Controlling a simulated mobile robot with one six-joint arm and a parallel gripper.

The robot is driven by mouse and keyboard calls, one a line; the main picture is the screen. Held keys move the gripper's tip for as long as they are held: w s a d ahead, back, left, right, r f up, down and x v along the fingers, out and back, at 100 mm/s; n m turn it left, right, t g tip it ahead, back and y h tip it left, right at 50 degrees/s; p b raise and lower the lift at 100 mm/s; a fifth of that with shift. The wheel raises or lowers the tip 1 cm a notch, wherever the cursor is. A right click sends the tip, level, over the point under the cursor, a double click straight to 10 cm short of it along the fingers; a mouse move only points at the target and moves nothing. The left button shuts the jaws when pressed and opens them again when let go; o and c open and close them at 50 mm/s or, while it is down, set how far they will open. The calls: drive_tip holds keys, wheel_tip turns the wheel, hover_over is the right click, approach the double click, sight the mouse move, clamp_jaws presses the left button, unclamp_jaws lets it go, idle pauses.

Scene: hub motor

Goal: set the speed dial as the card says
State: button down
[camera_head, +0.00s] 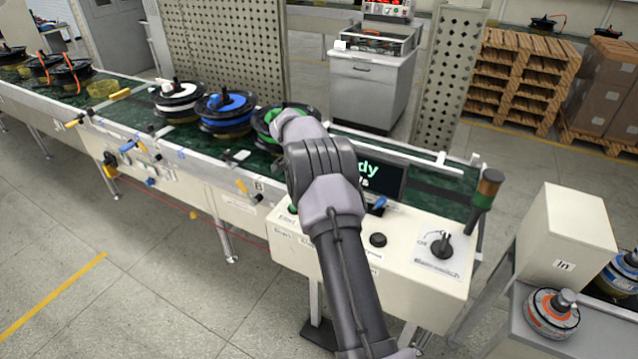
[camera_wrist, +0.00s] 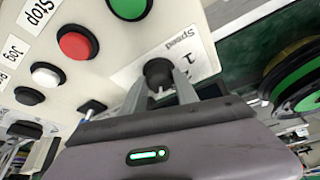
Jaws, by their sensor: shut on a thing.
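The black speed dial (camera_wrist: 158,69) sits on the pale control panel in the wrist view, beside a white plate marked "Speed" (camera_wrist: 184,42), with a "1" partly visible. My gripper (camera_wrist: 160,84) is shut on the dial, one finger on each side. The dial's pointer setting is hidden by the fingers. In the head view my arm covers the dial and the gripper tip. I cannot make out the card with the setting.
The panel also bears red (camera_wrist: 77,43), green (camera_wrist: 128,6) and white (camera_wrist: 46,74) buttons close by. A rotary switch (camera_head: 441,246) and a signal light (camera_head: 485,190) stand to the right. A screen (camera_head: 388,176) is partly hidden. Hub motors (camera_head: 226,110) line the green conveyor.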

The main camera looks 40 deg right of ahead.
drive_tip(key=shift+w+r+m+g, duration=0.1)
drive_tip(key=shift+m+g, duration=0.2)
drive_tip(key=shift+m, duration=0.3)
drive_tip(key=shift+p, duration=0.3)
drive_tip(key=c, duration=1.2)
unclamp_jaws()
drive_tip(key=p+v, duration=0.4)
drive_tip(key=v, duration=1.3)
drive_tip(key=shift+r+p, duration=0.2)
drive_tip(key=shift+p, duration=0.15)
